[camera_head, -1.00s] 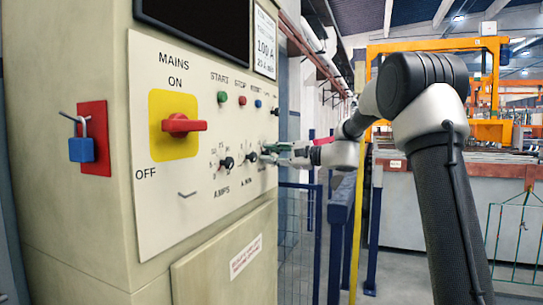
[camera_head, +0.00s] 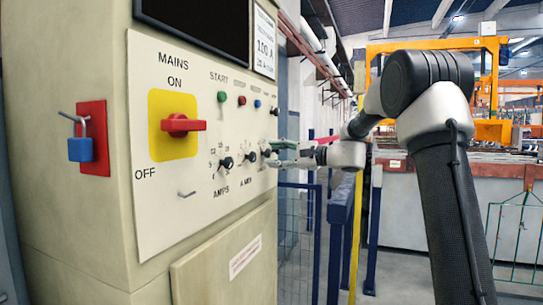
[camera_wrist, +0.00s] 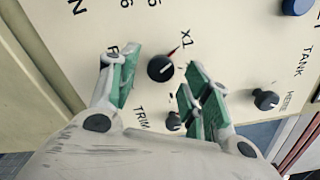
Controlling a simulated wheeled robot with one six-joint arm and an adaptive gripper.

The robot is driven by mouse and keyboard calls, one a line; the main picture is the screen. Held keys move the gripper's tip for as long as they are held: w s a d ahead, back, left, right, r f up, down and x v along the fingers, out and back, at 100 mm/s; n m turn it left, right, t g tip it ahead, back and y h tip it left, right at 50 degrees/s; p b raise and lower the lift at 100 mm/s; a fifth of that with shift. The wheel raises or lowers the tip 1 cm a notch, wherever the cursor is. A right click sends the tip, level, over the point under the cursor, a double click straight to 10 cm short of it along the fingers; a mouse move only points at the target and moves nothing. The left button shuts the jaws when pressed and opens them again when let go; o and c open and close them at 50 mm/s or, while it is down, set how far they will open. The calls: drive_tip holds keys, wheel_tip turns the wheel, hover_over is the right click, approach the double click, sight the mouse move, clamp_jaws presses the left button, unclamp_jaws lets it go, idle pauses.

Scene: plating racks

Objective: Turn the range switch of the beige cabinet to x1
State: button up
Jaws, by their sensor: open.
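The beige cabinet (camera_head: 65,215) stands at the left in the head view, with a pale control panel (camera_head: 160,230). In the wrist view, a round black knob (camera_wrist: 160,68) lies between my fingers, with "x1" printed to its upper right and a red mark towards that label. It looks like the range switch; its name is mostly hidden by a finger. Its white pointer line is small, and I cannot tell its exact setting. My gripper (camera_wrist: 165,88) is open, its green-padded fingers on either side of the knob, without visible contact. In the head view my gripper (camera_head: 287,155) is at the panel's right edge.
A TRIM knob (camera_wrist: 173,120) sits close to the right finger, and a METER knob (camera_wrist: 266,100) lies further right. The red mains switch (camera_head: 183,124) and a blue padlock (camera_head: 81,149) are at the left. Blue railings (camera_head: 338,235) stand right of the cabinet.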

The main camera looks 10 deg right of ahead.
drive_tip(key=v, duration=1)
drive_tip(key=shift+d, duration=0.15)
drive_tip(key=s+d+f+g+h, duration=0.2)
drive_tip(key=s+f+h, duration=0.15)
drive_tip(key=f, duration=0.65)
drive_tip(key=s+f+n+g+h, duration=0.35)
drive_tip(key=s+f, duration=0.35)
drive_tip(key=s, duration=0.6)
drive_tip(key=s+d+n+h, duration=0.3)
drive_tip(key=s+n+h, duration=0.4)
drive_tip(key=s, duration=1.4)
drive_tip(key=shift+d+n+g+h, duration=0.15)
drive_tip(key=shift+n+g+h, duration=0.2)
drive_tip(key=shift+n, duration=0.9)
